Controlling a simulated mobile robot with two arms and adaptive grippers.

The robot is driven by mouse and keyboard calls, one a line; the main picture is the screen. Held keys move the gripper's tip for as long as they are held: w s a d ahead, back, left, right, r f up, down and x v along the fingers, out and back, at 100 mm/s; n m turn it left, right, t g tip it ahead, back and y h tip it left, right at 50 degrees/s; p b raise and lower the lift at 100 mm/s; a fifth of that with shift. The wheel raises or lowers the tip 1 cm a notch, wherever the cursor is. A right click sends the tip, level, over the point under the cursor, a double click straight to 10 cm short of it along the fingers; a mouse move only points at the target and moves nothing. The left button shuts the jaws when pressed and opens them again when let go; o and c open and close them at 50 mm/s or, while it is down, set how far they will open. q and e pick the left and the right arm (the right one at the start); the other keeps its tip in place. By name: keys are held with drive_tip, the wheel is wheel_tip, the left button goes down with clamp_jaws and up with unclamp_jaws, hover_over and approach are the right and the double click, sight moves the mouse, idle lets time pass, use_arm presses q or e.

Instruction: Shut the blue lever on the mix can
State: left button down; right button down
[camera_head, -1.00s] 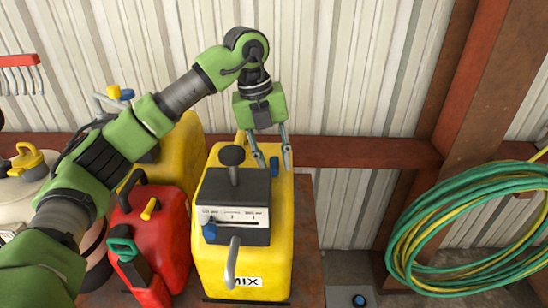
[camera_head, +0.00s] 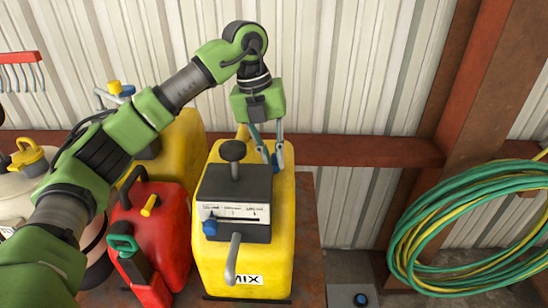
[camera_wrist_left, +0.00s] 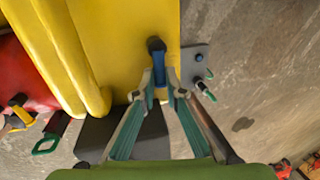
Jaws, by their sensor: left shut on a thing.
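The mix can (camera_head: 281,215) is yellow with a MIX label on its front and a dark pump box (camera_head: 236,190) on top. The blue lever (camera_head: 275,164) is near the can's back right, partly hidden by my fingers. My left gripper (camera_head: 271,155) reaches down behind the box, its fingers shut on the blue lever. In the left wrist view the blue lever (camera_wrist_left: 156,47) stands out from the yellow can (camera_wrist_left: 120,30), between the two fingertips (camera_wrist_left: 160,78). My right gripper is not in view.
A red can (camera_head: 165,220) and another yellow can (camera_head: 185,140) stand close on the left. A blue knob (camera_head: 210,228) is on the pump box's front. Green and yellow hose coils (camera_head: 400,235) hang at right. A small grey plate (camera_head: 348,285) lies at lower right.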

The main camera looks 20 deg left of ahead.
use_arm(q)
drive_tip(key=c, duration=2.1)
unclamp_jaws()
drive_tip(key=shift+r, duration=0.1)
wheel_tip(320, 180, up, 12)
drive_tip(key=a, duration=0.2)
drive_tip(key=shift+s+a, duration=0.2)
drive_tip(key=shift+s, duration=0.1)
